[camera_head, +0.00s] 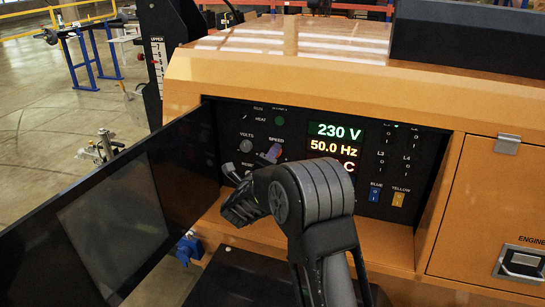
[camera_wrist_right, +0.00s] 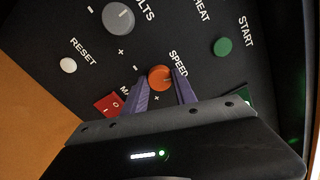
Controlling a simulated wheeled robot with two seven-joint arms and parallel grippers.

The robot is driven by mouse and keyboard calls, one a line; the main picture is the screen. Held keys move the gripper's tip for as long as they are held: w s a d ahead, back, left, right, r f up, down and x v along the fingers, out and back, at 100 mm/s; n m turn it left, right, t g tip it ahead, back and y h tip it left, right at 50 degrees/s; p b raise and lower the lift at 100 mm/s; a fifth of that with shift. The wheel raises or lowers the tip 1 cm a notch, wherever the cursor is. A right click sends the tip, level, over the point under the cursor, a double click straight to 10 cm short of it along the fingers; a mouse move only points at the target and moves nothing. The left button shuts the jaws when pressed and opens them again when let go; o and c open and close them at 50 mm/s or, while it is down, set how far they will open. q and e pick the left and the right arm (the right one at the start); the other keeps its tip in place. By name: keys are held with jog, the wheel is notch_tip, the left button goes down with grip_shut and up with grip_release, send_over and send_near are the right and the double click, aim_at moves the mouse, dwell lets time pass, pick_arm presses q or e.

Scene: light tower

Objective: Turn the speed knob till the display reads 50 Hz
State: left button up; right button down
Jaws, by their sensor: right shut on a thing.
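The control panel's display (camera_head: 334,146) reads 230 V in green and 50.0 Hz in yellow; a red line below is mostly hidden by my arm, with a "C" showing. The speed knob (camera_wrist_right: 159,77) is orange and round in the right wrist view, beside the SPEED label. My right gripper (camera_wrist_right: 161,84) is shut on this knob, one purple finger on each side. In the head view my right gripper (camera_head: 271,154) reaches the panel just below the SPEED label, and the knob is hidden there. My left gripper is in neither view.
A grey volts knob (camera_wrist_right: 118,17), white reset button (camera_wrist_right: 68,65), green start button (camera_wrist_right: 222,46) and red switch (camera_wrist_right: 110,104) surround the speed knob. An open dark door (camera_head: 120,220) stands left of the panel recess. Blue (camera_head: 375,193) and yellow (camera_head: 398,198) switches sit right.

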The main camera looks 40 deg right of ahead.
jog(key=n+b, duration=0.2)
jog(key=n, duration=0.2)
jog(key=c, duration=1)
grip_release()
jog(key=b+v, duration=0.1)
jog(key=v, duration=0.6)
jog(key=shift+s+a+b, duration=0.2)
jog(key=shift+a+b, duration=0.15)
jog(key=shift+r, duration=0.1)
